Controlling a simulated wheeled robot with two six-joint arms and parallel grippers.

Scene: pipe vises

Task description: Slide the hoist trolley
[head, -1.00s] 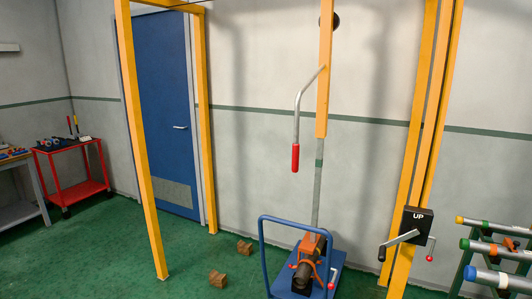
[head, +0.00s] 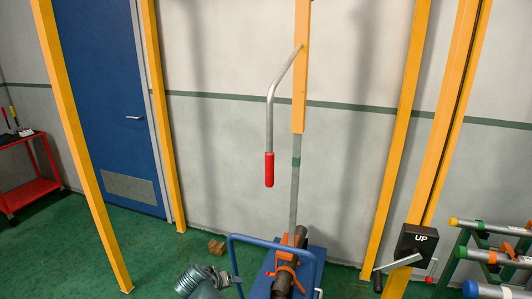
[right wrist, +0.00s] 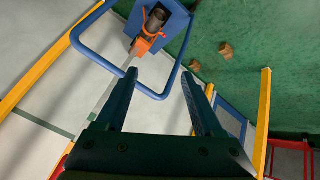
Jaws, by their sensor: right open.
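The hoist trolley itself does not clearly show; the overhead beam is above the head view. A yellow hanging bar (head: 300,80) comes down with a bent grey handle (head: 270,115) that ends in a red grip (head: 269,170). A grey strap (head: 295,190) runs from the bar down to a dark pipe with orange clamps (head: 286,272) on a blue cart (head: 318,265). My right gripper (right wrist: 158,76) is open and empty in the right wrist view, with the cart's blue hoop (right wrist: 146,92) beyond its fingers. A grey arm part of mine shows low in the head view; no left fingers show.
Yellow gantry posts (head: 80,150) stand left and right (head: 455,110). A crank box marked UP (head: 418,243) is on the right post, beside a pipe rack (head: 490,257). A wooden block (head: 217,247) lies on the green floor. A red cart (head: 30,185) stands far left.

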